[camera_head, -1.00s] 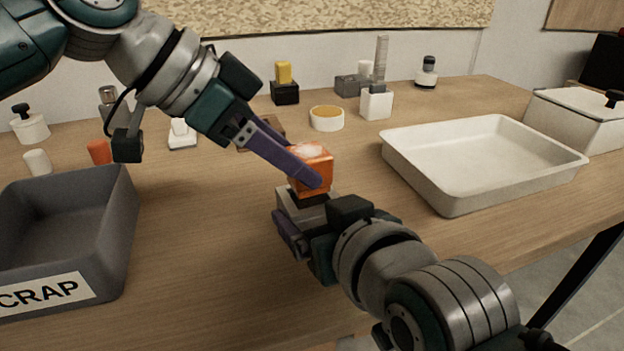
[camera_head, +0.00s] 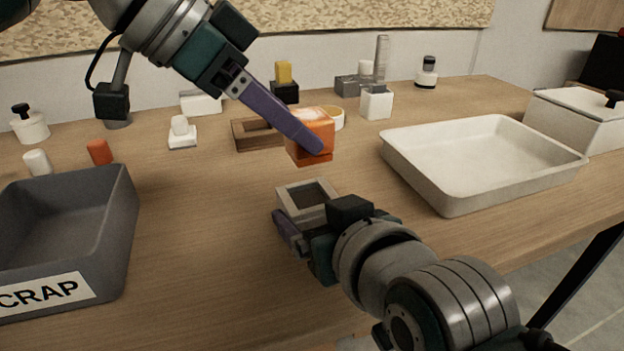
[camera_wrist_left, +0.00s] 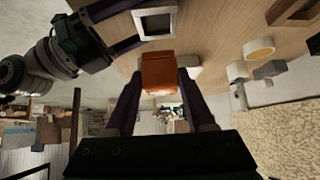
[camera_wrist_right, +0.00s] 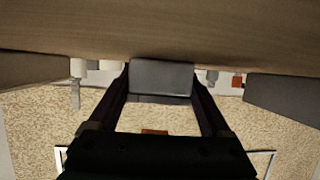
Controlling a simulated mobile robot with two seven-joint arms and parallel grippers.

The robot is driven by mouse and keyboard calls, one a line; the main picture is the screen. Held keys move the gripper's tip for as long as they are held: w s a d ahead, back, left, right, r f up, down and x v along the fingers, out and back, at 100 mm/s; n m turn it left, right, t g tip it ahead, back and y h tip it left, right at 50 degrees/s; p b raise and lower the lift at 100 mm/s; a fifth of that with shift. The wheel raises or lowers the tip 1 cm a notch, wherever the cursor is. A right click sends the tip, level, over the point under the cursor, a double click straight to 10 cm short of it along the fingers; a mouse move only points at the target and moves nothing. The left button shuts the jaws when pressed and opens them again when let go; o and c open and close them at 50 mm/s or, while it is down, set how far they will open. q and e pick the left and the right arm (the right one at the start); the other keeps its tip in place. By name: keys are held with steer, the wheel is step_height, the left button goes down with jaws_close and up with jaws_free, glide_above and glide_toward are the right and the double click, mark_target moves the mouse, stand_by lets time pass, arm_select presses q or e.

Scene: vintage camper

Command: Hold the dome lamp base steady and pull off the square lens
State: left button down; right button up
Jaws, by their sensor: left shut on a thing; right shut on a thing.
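The orange square lens (camera_head: 310,130) is held in the air by my left gripper (camera_head: 312,143), which is shut on it. In the left wrist view the lens (camera_wrist_left: 158,73) sits between the two fingers. The grey square lamp base (camera_head: 287,203) has a dark open recess on top and stands on the table below the lens, clear of it. My right gripper (camera_head: 290,228) is shut on the base from the front. The right wrist view shows the base (camera_wrist_right: 161,76) between the fingers. The right gripper's far finger is hidden in the head view.
A grey scrap bin (camera_head: 120,215) stands at the left front and a large white tray (camera_head: 450,185) at the right. A brown wooden frame (camera_head: 246,138) and a round yellow-topped dish (camera_head: 338,118) lie behind the lens. Several small parts line the back.

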arm_select(q)
steer(key=shift+r, duration=0.45)
arm_select(e)
steer(key=o, duration=1.5)
